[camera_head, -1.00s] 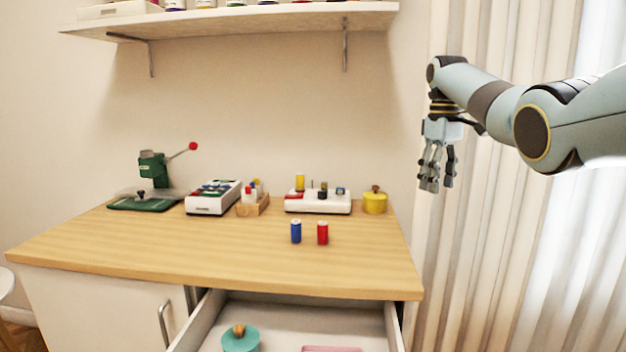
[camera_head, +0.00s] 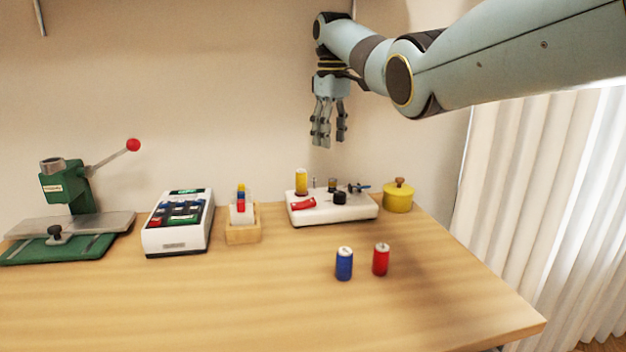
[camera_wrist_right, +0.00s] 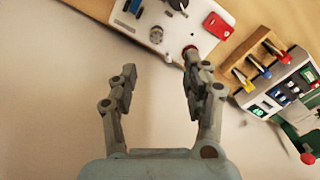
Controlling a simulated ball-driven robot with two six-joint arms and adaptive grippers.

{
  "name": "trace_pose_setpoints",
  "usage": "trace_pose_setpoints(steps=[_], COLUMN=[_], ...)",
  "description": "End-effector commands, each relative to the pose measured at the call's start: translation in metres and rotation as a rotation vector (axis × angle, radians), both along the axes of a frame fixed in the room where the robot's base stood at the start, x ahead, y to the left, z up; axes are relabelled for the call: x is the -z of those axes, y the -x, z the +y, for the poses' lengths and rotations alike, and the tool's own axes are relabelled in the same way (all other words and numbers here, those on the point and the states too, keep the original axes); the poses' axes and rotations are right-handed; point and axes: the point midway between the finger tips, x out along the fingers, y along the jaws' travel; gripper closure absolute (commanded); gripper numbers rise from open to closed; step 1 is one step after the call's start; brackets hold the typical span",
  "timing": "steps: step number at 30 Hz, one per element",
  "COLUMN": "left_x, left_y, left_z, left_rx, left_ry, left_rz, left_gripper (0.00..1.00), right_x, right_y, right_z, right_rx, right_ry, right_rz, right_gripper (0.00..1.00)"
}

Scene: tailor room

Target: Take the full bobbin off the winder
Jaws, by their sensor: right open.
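The winder (camera_head: 340,212) is a low white box at the back of the table. It carries a yellow spool (camera_head: 301,181), a red lever (camera_head: 304,204), a black knob (camera_head: 340,198) and a blue piece. A small dark bobbin (camera_head: 332,185) seems to sit on a spindle between them; its thread is too small to tell. My right gripper (camera_head: 327,140) hangs fingers down above the winder, open and empty. In the right wrist view the winder (camera_wrist_right: 170,22) lies beyond the open fingertips (camera_wrist_right: 163,80). My left gripper is not in view.
Blue (camera_head: 344,264) and red (camera_head: 380,260) spools stand in front. A yellow pot (camera_head: 398,196) is right of the winder. A wooden holder (camera_head: 243,228), a white keypad device (camera_head: 179,224) and a green press (camera_head: 66,200) stand left.

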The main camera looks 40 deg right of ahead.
Motion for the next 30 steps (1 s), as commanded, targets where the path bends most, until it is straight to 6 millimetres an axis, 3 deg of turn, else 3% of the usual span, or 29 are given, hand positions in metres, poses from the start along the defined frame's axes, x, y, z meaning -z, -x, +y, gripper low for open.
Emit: trace_pose_setpoints(steps=[3, 8, 13, 21, 28, 30], left_x=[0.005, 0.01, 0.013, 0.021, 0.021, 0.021], left_y=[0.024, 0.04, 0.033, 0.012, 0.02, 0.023], left_z=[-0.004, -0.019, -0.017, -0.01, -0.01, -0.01], left_rx=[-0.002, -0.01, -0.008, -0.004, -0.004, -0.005], left_ry=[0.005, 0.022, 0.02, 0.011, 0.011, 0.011], left_rz=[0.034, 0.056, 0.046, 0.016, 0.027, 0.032], left_gripper=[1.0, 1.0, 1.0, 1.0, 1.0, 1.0], right_x=[0.022, 0.046, 0.059, 0.1, 0.101, 0.101], right_y=[0.002, 0.001, 0.002, 0.004, 0.003, 0.003], right_z=[-0.001, -0.001, -0.001, -0.002, -0.003, -0.003], right_rx=[0.002, 0.001, 0.001, 0.001, 0.001, 0.001], right_ry=[0.0, 0.0, 0.0, -0.001, 0.0, 0.0], right_rz=[0.006, 0.004, 0.004, 0.004, 0.002, 0.002], right_gripper=[0.51, 0.51, 0.51, 0.51, 0.51, 0.59])
